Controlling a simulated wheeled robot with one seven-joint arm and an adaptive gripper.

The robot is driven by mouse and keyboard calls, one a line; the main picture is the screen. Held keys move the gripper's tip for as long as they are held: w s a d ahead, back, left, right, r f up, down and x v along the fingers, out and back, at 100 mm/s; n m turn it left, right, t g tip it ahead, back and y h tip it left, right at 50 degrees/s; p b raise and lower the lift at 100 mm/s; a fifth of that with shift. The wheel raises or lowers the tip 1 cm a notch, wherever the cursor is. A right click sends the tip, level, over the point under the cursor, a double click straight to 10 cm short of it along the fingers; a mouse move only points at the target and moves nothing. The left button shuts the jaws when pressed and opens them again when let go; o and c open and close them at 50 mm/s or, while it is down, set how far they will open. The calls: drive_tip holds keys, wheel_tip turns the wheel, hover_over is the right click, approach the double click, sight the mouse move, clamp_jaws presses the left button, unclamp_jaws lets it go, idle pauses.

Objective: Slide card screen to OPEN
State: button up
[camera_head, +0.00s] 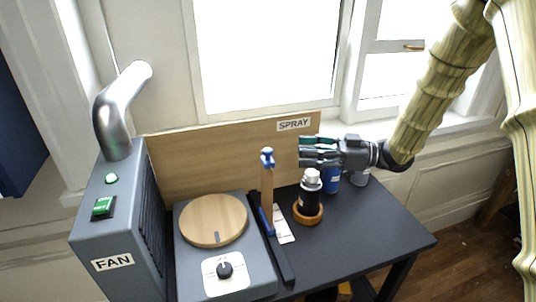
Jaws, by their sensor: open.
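What looks like the card screen (267,185) is a thin tan upright panel, seen nearly edge-on, with blue parts at its top and foot. It stands at a dark rail (282,262) running front to back on the black table. A white label (284,226) lies just right of the rail; its text is too small to read. My gripper (304,151) is open and empty, its fingers pointing left. In the picture it is right of the screen's top, above the spray can, with a gap between fingers and screen.
A black spray can (311,198) with a white cap stands in a wooden ring right of the rail. A blue can (331,180) stands behind it. A wooden turntable (213,220) and grey fan box (115,225) are left. A wooden backboard (205,165) marked SPRAY closes the back.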

sight(268, 149)
drive_tip(key=a+p, duration=0.1)
drive_tip(key=a, duration=0.2)
drive_tip(key=a+p, duration=0.1)
drive_tip(key=a, duration=0.3)
drive_tip(key=a+p, duration=0.1)
drive_tip(key=a, duration=0.2)
drive_tip(key=shift+w+a, duration=0.2)
drive_tip(key=shift+w, duration=0.2)
drive_tip(key=shift+c, duration=0.4)
clamp_jaws()
